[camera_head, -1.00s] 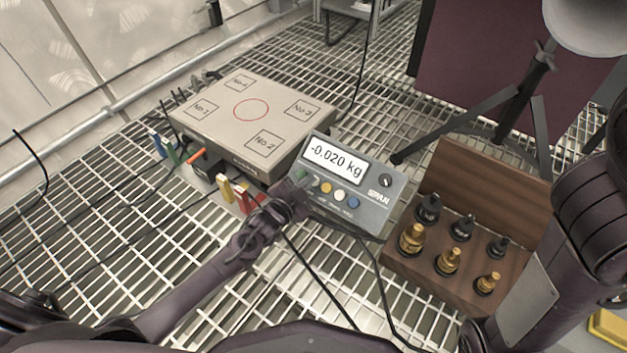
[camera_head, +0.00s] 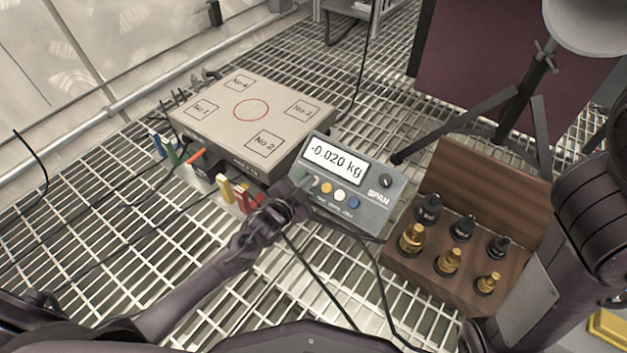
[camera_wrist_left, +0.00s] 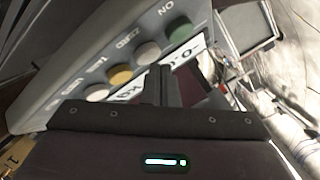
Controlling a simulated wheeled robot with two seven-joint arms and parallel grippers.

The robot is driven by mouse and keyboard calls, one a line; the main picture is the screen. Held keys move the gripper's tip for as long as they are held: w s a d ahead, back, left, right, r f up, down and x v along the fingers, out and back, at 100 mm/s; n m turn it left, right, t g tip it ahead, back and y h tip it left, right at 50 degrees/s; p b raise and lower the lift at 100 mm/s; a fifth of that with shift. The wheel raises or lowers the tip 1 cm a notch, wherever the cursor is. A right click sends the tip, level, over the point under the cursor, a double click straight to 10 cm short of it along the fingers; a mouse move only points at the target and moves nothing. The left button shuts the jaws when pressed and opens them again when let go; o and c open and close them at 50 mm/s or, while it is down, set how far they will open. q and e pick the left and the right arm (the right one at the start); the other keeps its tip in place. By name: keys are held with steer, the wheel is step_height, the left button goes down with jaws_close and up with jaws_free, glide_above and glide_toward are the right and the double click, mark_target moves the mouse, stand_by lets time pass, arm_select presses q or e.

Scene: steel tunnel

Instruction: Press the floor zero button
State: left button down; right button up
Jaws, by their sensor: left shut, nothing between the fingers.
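The grey indicator box (camera_head: 375,212) reads -0.020 kg and has a row of round buttons under its display. In the left wrist view, the white zero button (camera_wrist_left: 147,52) lies between the green button (camera_wrist_left: 179,28) and the yellow button (camera_wrist_left: 120,75). My left gripper (camera_head: 303,193) is shut and empty at the box's front left edge, close to the green and white buttons. Its shut fingertips (camera_wrist_left: 165,84) show just below the white button in the wrist view. I cannot tell whether they touch it. My right gripper is out of view.
A weighing platform (camera_head: 222,115) marked with numbered squares stands behind left. A wooden block (camera_head: 420,262) with several brass and black weights sits at right, near a black tripod (camera_head: 505,108). Cables run across the grated floor (camera_head: 95,232).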

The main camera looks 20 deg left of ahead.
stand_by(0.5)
arm_select(q)
steer(key=shift+w+d+f, duration=0.1)
steer(key=shift+w+f, duration=0.15)
steer(key=shift+f, duration=0.1)
steer(key=shift+s+r+p, duration=0.25)
steer(key=shift+r+p, duration=0.1)
steer(key=shift+p, duration=0.15)
stand_by(0.4)
steer(key=s+a+r+p, duration=0.1)
steer(key=s+r+p, duration=0.2)
steer(key=r+p, duration=0.2)
steer(key=shift+s+a+p, duration=0.15)
steer(key=shift+a+p, duration=0.05)
steer(key=shift+p, duration=0.75)
